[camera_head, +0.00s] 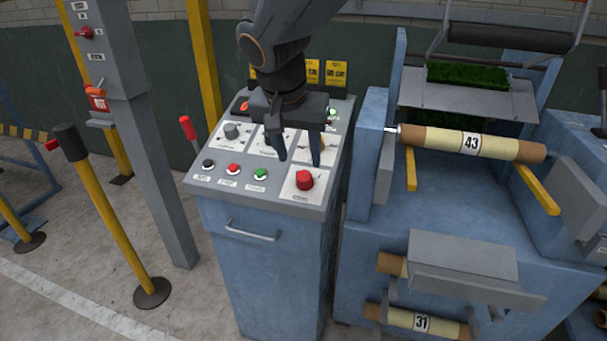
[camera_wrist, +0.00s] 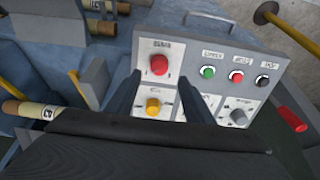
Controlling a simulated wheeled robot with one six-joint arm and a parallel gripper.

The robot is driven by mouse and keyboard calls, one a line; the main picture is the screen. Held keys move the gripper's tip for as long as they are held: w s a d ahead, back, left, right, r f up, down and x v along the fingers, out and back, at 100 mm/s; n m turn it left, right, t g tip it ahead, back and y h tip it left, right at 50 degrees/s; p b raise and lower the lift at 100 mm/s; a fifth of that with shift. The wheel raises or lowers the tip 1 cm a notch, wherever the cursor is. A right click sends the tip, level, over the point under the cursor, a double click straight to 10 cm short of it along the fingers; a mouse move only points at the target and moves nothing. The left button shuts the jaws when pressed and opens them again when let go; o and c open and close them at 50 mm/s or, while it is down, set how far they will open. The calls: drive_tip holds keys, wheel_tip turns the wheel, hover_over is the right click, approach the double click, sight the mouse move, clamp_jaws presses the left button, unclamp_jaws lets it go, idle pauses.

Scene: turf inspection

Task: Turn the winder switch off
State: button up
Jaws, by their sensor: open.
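A sloped grey control panel (camera_head: 262,193) tops a blue cabinet. My gripper (camera_head: 299,162) is open above its right side, fingers pointing down. In the wrist view, a yellow knob (camera_wrist: 153,106) lies between the two fingers (camera_wrist: 160,82); I cannot tell whether they touch it. A large red knob (camera_wrist: 159,65) sits just beyond the fingertips, and shows at the panel's front right in the head view (camera_head: 305,180). A grey rotary knob (camera_head: 231,131) is at the panel's left. The labels are too small to read, so I cannot tell which is the winder switch.
Black (camera_head: 208,165), red (camera_head: 233,169) and green (camera_head: 260,174) buttons line the panel's front edge. A red-handled lever (camera_head: 187,128) stands at its left. A blue machine with a roll marked 43 (camera_head: 472,145) is close on the right. Yellow posts (camera_head: 112,220) stand left.

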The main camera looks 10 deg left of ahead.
sight(304, 176)
drive_tip(key=p+x, duration=0.1)
drive_tip(key=x, duration=0.6)
drive_tip(key=shift+d+f, duration=0.1)
drive_tip(key=shift+f, duration=0.05)
drive_tip(key=c, duration=1.1)
drive_tip(key=shift+o, duration=0.3)
